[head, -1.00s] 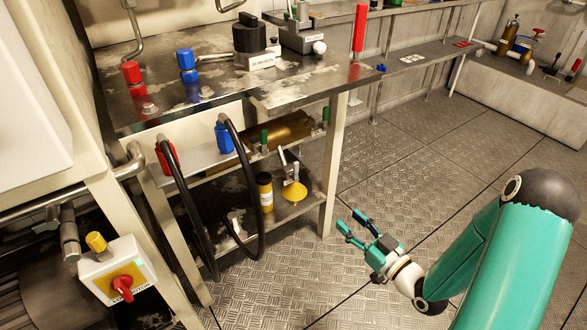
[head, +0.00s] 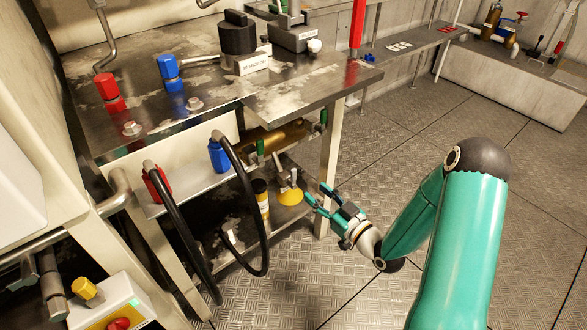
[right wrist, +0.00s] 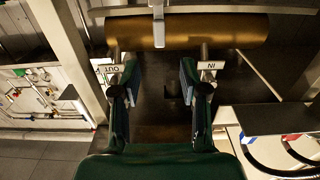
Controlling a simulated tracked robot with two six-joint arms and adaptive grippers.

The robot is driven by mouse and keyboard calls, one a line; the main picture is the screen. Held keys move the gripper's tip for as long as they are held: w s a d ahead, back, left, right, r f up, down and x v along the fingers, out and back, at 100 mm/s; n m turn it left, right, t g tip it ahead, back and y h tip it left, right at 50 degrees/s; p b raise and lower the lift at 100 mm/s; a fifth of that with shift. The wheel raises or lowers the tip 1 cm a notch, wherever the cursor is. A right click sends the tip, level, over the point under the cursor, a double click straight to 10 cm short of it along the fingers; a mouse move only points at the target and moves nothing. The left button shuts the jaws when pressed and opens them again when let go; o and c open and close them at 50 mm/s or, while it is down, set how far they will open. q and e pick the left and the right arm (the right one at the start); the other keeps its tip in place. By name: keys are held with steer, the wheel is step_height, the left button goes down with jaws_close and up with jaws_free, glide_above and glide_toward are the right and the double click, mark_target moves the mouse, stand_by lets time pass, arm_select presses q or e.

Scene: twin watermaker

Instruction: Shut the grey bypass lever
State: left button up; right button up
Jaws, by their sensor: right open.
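A small grey lever (head: 281,172) shows in the head view on the middle shelf's front side, below the brass cylinder (head: 272,139) and above a yellow funnel. In the right wrist view a grey lever (right wrist: 158,28) stands upright in front of the brass cylinder (right wrist: 225,30), ahead of my fingers. I cannot tell for sure that it is the bypass lever, or its exact setting. My right gripper (head: 315,192) is open and empty, just right of the funnel and lever. In the right wrist view its two fingers (right wrist: 158,68) are apart, with OUT and IN labels beside them. My left gripper is not in view.
The yellow funnel (head: 289,197) and a yellow-labelled bottle (head: 262,203) stand on the lower shelf. Black hoses (head: 250,215) loop at the left. The floor to the right is clear.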

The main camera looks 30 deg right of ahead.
mark_target(295, 174)
steer(key=w, duration=0.3)
steer(key=w+p, duration=0.1)
steer(key=w, duration=0.6)
steer(key=shift+w+a+p, duration=0.3)
steer(key=shift+a+p, duration=0.1)
jaws_close()
